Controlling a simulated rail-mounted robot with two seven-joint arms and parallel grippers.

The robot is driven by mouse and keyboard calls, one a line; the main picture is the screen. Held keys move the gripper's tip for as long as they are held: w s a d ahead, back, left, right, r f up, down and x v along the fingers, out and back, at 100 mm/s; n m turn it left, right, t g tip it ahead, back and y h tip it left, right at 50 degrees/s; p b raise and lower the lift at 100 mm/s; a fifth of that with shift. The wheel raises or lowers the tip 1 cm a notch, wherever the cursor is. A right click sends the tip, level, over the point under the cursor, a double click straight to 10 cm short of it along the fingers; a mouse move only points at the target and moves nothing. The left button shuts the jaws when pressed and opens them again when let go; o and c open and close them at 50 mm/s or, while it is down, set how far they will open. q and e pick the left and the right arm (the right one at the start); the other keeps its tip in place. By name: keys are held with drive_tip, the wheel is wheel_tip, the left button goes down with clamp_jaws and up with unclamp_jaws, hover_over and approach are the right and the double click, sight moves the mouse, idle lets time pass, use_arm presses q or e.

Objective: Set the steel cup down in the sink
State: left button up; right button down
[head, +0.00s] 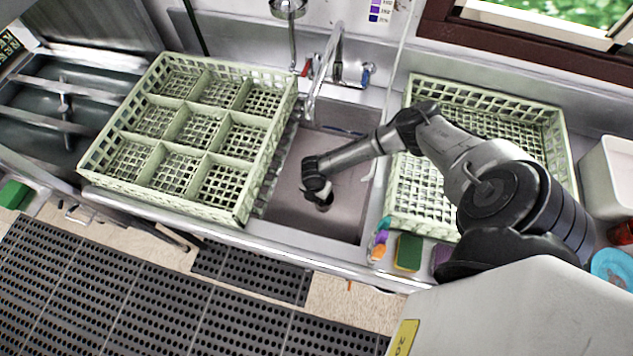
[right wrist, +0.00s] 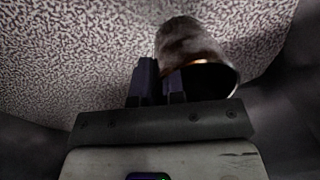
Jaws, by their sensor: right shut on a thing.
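The steel cup (right wrist: 195,45) shows in the right wrist view, tilted, with its open rim toward the camera and a warm glint inside the rim. My right gripper (right wrist: 160,82) is shut on the cup near its rim. In the head view the right gripper (head: 320,192) is down inside the sink (head: 342,222), over its middle. There the cup is mostly hidden by the gripper, and I cannot tell whether it touches the sink floor. My left gripper is not in view.
A divided pale green rack (head: 243,145) stands left of the sink, and another green rack (head: 405,190) stands right of it. The faucet (head: 325,65) reaches over the sink's back. Sponges (head: 408,252) lie at the front edge. The sink floor around the gripper looks clear.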

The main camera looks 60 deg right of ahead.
drive_tip(key=shift+f+b, duration=0.3)
drive_tip(key=shift+f, duration=2.05)
drive_tip(key=shift+f+b, duration=0.55)
drive_tip(key=shift+f, duration=0.1)
drive_tip(key=c, duration=1.2)
unclamp_jaws()
